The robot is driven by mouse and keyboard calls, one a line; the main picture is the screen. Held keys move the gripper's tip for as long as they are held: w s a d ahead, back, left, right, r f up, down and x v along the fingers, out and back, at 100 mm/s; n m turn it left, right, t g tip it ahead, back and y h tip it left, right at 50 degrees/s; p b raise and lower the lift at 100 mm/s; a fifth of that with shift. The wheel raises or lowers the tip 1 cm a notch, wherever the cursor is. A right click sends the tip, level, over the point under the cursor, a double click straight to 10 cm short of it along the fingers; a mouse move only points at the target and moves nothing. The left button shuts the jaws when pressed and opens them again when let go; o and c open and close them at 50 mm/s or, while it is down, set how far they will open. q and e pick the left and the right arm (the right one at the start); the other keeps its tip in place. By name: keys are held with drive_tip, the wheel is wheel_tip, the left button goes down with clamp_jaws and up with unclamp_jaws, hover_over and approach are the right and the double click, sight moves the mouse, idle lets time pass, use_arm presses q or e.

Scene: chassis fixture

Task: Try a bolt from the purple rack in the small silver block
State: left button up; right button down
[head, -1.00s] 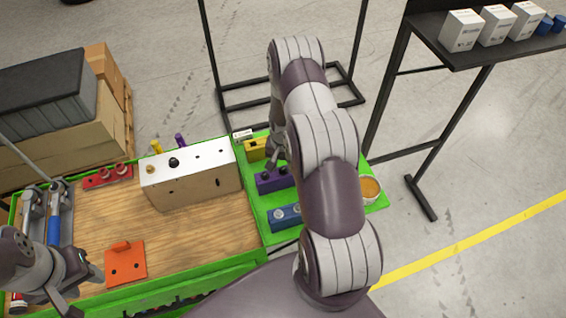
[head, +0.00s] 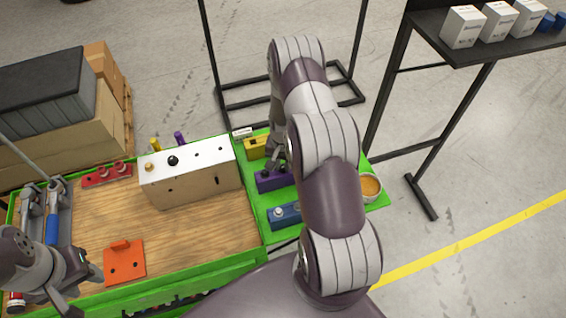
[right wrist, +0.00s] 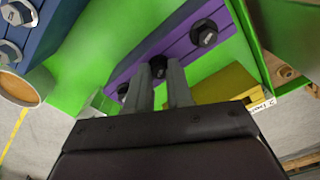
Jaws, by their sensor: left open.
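My left gripper (head: 82,290) is open and empty at the lower left.
A yellow rack (head: 254,149) and a blue rack (head: 284,215) flank the purple one. A red rack (head: 107,176) and an orange plate (head: 124,262) lie on the bench. Bare wood (head: 205,235) lies before the block.

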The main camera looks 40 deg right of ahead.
sight(283, 167)
drive_tip(key=shift+r+p, duration=2.6)
drive_tip(key=shift+r, duration=1)
drive_tip(key=shift+f, duration=0.1)
